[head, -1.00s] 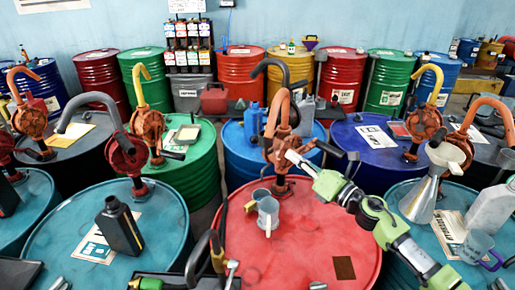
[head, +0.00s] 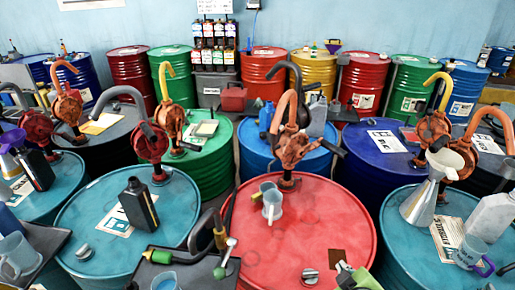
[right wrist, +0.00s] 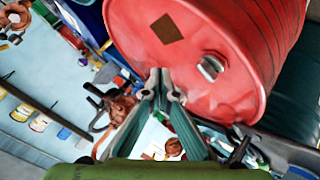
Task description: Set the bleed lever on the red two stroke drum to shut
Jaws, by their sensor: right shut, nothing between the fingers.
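The red drum (head: 300,225) stands at front centre, with an orange-brown rotary pump (head: 291,150) upright at its far edge. The pump has a curved spout and a dark crank handle (head: 331,148) to its right. I cannot make out a separate bleed lever or its setting. A grey jug (head: 271,205) stands on the drum top. My right gripper (head: 343,269) is low at the drum's near right edge, apart from the pump. In the right wrist view its fingers (right wrist: 164,78) are shut and empty, beside the red drum (right wrist: 240,35).
A metal cap (head: 309,276) and a brown patch (head: 338,257) are at the drum's near side. A teal drum (head: 85,205) with a black bottle (head: 138,205) is left. Another teal drum (head: 400,215) with a funnel (head: 425,195) is right. The drum's middle is clear.

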